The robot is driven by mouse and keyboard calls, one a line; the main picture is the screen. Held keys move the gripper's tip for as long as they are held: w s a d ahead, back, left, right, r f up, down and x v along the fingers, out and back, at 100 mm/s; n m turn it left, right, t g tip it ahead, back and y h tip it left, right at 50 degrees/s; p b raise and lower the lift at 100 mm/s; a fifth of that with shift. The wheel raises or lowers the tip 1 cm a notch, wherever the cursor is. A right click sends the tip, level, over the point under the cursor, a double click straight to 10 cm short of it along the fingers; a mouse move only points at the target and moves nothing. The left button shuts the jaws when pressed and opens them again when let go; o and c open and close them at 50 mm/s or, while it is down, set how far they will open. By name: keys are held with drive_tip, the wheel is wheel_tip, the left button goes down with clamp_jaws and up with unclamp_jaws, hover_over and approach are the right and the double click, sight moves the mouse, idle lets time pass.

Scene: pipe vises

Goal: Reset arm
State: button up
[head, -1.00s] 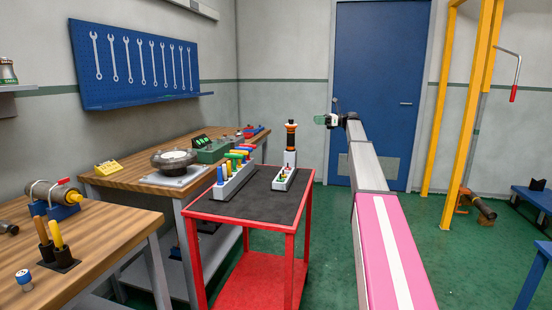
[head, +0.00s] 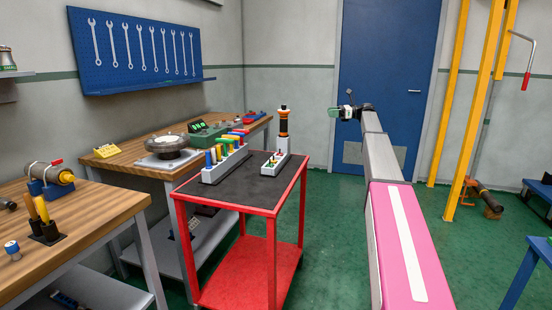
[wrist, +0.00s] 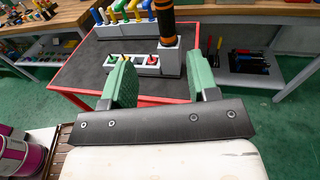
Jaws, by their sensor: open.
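My arm reaches forward from the lower right in the head view, past the right side of the red cart (head: 250,212). My gripper (head: 335,112) is at its far end, in front of the blue door and higher than the cart top. In the wrist view my gripper (wrist: 162,88) shows two green finger pads spread apart with nothing between them. Beyond the fingers is the cart's dark top, with a grey block (wrist: 130,64) of small coloured pieces and an orange-and-black tool (wrist: 167,25) upright in a holder. The gripper touches none of them.
A grey rack (head: 226,163) of several coloured-handled tools stands on the cart. Workbenches (head: 110,203) line the left. A blue door (head: 385,60) and a yellow frame (head: 480,110) stand behind. Green floor is open right of the cart.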

drive_tip(key=s+a+f+n+h, duration=0.2)
drive_tip(key=s+a+f+h, duration=0.15)
drive_tip(key=s+f, duration=0.6)
drive_tip(key=s+a+f+n+h, duration=0.2)
drive_tip(key=s+a+f, duration=0.3)
drive_tip(key=f, duration=0.7)
drive_tip(key=s+a+f+n+h, duration=0.2)
drive_tip(key=s+a+f+h, duration=0.1)
drive_tip(key=s+f, duration=0.7)
drive_tip(key=s+d+f+n+g+h, duration=0.1)
drive_tip(key=s+f+n+h, duration=0.3)
drive_tip(key=s, duration=1.1)
drive_tip(key=s+d+f+n+h, duration=0.1)
drive_tip(key=s+f+n+h, duration=0.4)
drive_tip(key=s+f, duration=0.8)
drive_tip(key=s+n, duration=0.2)
drive_tip(key=n, duration=0.1)
drive_tip(key=shift+s+f+n+g, duration=0.2)
drive_tip(key=shift+s+n+g, duration=0.2)
